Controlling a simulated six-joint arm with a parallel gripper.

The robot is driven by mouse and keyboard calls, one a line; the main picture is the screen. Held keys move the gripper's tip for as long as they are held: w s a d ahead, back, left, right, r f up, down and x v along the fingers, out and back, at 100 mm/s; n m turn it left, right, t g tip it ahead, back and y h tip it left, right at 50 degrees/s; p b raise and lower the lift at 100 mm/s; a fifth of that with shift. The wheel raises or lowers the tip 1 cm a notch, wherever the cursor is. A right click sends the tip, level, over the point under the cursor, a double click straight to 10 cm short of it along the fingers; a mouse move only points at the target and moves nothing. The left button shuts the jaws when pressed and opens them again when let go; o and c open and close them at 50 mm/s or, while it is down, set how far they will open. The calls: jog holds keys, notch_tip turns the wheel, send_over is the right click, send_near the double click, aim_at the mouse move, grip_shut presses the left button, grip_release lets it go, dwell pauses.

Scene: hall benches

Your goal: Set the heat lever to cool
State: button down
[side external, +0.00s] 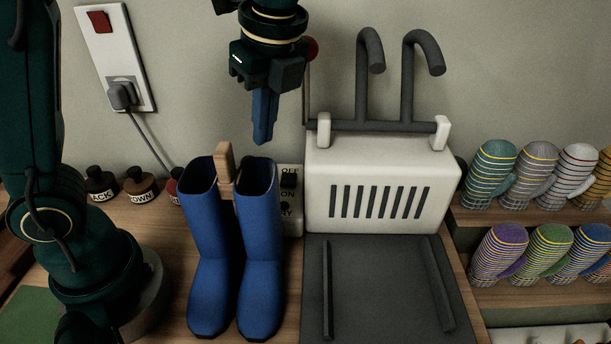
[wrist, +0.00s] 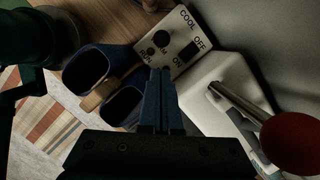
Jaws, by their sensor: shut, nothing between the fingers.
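A metal lever with a red ball end (side external: 311,48) rises at the left end of the white boot dryer (side external: 380,165), partly behind my gripper. In the wrist view the red ball (wrist: 292,143) is large at the lower right, and its rod (wrist: 238,103) runs back to the white housing. A control panel (wrist: 170,28) bears the words COOL, OFF and ON, a black switch and a dark round part; a further red word is only partly readable. My gripper (side external: 263,138) points down above the panel and boots, its blue fingers together and empty. It appears clear of the lever.
Blue boots (side external: 207,250) joined by a wooden clip (side external: 225,170) stand just left of the panel. Dark hooked tubes (side external: 408,80) rise from the dryer.

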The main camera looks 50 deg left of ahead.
jog(key=s+r+n+h, duration=0.1)
jog(key=s+r+n, duration=0.3)
jog(key=r+n, duration=0.4)
jog(key=shift+s+a+r+n, duration=0.2)
jog(key=shift+s+r+n, duration=0.05)
jog(key=shift+n, duration=0.45)
dwell(0.5)
